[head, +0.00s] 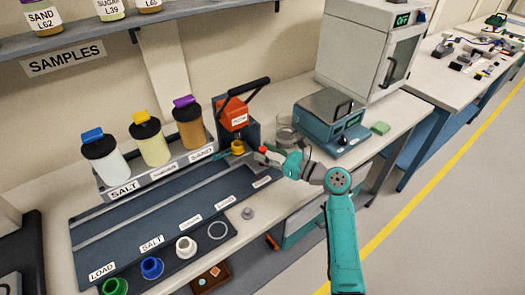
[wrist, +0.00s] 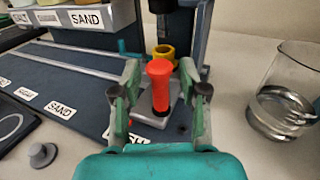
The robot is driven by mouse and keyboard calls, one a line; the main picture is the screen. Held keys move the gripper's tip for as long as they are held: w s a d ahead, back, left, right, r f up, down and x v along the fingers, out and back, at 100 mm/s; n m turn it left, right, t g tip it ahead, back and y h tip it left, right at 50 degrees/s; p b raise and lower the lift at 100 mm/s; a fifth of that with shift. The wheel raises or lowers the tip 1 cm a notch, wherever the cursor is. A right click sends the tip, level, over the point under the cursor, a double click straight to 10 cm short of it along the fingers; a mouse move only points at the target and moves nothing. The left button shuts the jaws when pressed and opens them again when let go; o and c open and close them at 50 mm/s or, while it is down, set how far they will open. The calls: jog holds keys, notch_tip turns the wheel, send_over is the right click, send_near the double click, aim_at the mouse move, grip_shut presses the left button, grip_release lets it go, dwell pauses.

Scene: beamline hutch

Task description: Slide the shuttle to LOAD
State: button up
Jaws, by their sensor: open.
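The shuttle (wrist: 172,117) is a light grey plate with an upright red knob (wrist: 158,85), at the far right end of the rail (head: 190,187). A yellow cup (wrist: 164,54) stands just behind the knob, below the red press (head: 233,115); it also shows in the head view (head: 238,147). My gripper (wrist: 160,78) is open, with one finger on each side of the red knob; I cannot tell if they touch it. The LOAD label (head: 101,271) is at the opposite, near-left end of the dark track board (head: 140,229).
Green (head: 115,286), blue (head: 151,267) and white (head: 186,247) cups stand along the front. Lidded jars (head: 152,145) line the back. A glass beaker (wrist: 284,98) stands right of my gripper. The rail between the shuttle and the LOAD end looks clear.

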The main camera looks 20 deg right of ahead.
jog(key=shift+w+a, duration=0.45)
jog(key=shift+w, duration=0.05)
grip_shut()
